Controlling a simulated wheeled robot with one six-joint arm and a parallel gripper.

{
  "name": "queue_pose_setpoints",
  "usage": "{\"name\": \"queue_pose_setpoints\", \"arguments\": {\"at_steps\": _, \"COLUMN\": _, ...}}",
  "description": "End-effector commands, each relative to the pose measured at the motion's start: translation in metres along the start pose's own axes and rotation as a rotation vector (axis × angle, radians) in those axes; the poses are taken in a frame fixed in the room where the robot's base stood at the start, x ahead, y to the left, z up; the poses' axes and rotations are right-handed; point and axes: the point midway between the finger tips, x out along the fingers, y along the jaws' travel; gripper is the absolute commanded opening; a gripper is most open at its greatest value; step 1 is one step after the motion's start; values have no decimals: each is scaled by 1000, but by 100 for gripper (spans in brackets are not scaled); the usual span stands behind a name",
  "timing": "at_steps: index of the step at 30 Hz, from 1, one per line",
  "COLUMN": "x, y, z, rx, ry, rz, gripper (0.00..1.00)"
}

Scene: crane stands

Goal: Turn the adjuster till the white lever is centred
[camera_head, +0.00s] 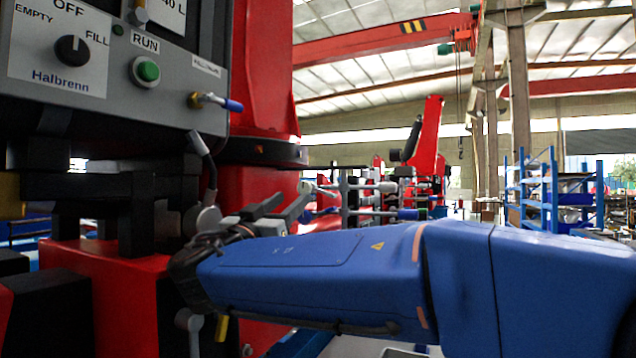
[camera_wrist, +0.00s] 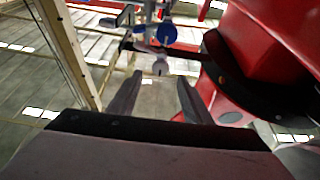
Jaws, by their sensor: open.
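My gripper (camera_head: 288,203) is open and empty, at the end of my blue arm. In the wrist view its two fingers (camera_wrist: 159,78) stand apart. Beyond them is a cluster of rods and knobs, with a round blue knob (camera_wrist: 168,32) and a small grey round end (camera_wrist: 160,66) between the fingertips in the picture, apart from them. In the head view a bank of rods with pale grey-white ends (camera_head: 388,187) and a blue-ended one (camera_head: 410,214) shows just past my gripper. I cannot tell which part is the adjuster or which is the white lever.
A grey control panel (camera_head: 120,95) with a black selector knob (camera_head: 72,50), green button (camera_head: 148,70) and blue-tipped toggle (camera_head: 232,105) is close at left. A red column (camera_head: 262,70) stands behind it. Blue shelving (camera_head: 545,200) is far right.

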Motion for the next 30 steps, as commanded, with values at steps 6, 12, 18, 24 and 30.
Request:
{"name": "queue_pose_setpoints", "arguments": {"at_steps": 6, "x": 8, "y": -2, "z": -2, "rx": 5, "ry": 5, "rz": 0, "gripper": 45}}
{"name": "queue_pose_setpoints", "arguments": {"at_steps": 12, "x": 37, "y": -1, "z": -2, "rx": 5, "ry": 5, "rz": 1, "gripper": 45}}
{"name": "queue_pose_setpoints", "arguments": {"at_steps": 18, "x": 73, "y": -1, "z": -2, "rx": 4, "ry": 5, "rz": 1, "gripper": 45}}
{"name": "queue_pose_setpoints", "arguments": {"at_steps": 24, "x": 101, "y": -1, "z": -2, "rx": 3, "ry": 5, "rz": 0, "gripper": 45}}
{"name": "queue_pose_setpoints", "arguments": {"at_steps": 30, "x": 116, "y": -1, "z": -2, "rx": 4, "ry": 4, "rz": -1, "gripper": 45}}
